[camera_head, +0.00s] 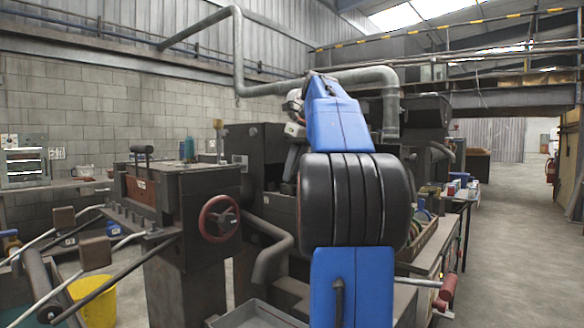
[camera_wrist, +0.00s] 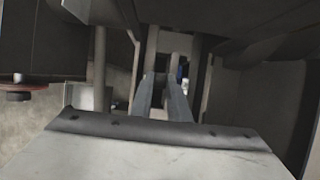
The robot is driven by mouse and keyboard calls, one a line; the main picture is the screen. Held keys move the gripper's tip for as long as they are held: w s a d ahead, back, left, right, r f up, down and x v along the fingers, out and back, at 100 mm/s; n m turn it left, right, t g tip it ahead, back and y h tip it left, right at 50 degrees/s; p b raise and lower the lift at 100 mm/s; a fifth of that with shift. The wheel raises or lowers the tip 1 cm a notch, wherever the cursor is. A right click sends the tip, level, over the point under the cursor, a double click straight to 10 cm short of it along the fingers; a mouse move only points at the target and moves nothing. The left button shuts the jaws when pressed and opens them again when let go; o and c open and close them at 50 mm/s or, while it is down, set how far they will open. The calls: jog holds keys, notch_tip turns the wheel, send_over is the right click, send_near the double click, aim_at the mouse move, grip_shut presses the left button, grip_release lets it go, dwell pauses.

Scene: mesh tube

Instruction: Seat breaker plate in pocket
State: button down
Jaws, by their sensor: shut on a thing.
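In the wrist view, the two grey fingers of my gripper (camera_wrist: 162,84) point away from the camera into a narrow, dark space between machine parts. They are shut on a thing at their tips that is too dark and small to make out. I cannot tell from its look whether it is the breaker plate. I cannot pick out the pocket in either view. In the head view, my blue and black arm reaches forward and hides my gripper and the area around it.
A dark machine (camera_head: 190,200) with a red handwheel (camera_head: 219,218) stands left of my arm. A curved grey pipe (camera_head: 272,245) runs beside it. A yellow bucket (camera_head: 96,300) is at lower left. A cluttered bench (camera_head: 440,250) is at right, with open floor (camera_head: 510,240) beyond.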

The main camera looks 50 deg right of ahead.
jog(key=c, duration=1.7)
grip_release()
jog(key=shift+f, duration=0.1)
jog(key=v, duration=1.2)
